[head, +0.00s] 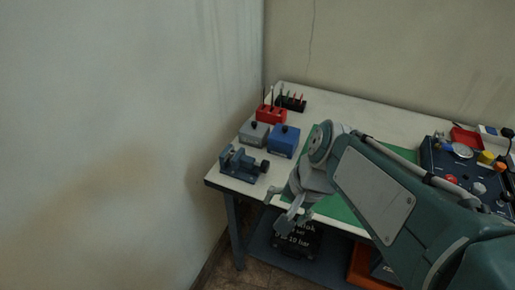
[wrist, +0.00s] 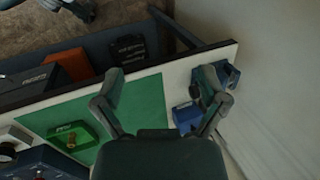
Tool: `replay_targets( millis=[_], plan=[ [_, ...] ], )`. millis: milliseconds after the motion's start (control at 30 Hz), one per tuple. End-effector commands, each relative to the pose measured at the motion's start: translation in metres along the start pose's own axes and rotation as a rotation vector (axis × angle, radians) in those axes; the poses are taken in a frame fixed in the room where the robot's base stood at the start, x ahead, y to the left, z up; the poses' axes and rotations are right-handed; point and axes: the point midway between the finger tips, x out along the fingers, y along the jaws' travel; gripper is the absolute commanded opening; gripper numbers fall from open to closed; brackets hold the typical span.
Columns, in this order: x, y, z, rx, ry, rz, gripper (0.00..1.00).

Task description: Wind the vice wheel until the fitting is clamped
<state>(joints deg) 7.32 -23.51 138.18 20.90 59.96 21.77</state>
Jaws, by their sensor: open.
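The blue-grey vice (head: 236,164) stands on the left front corner of the white table in the head view. Its dark wheel (head: 265,167) is on its right side. The gripper's spread fingers also show in the wrist view (wrist: 160,82). I cannot tell a fitting in the vice jaws at this size.
A grey box (head: 254,134) and a blue box (head: 284,141) stand behind the vice, with a red holder (head: 271,114) farther back. A green mat (head: 340,208) lies to the right. A dark control panel (head: 468,170) stands at far right. The wall is close on the left.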

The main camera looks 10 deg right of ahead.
Motion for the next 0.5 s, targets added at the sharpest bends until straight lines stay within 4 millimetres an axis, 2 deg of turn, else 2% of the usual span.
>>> replay_targets(
  millis=[100, 300, 500],
  plan=[
    [-0.005, 0.002, 0.002, -0.133, 0.046, 0.012, 0.92],
    [-0.007, 0.003, 0.003, -0.294, 0.061, 0.023, 0.92],
    [0.004, -0.003, 0.000, -0.313, -0.028, -0.014, 0.92]
  ],
)
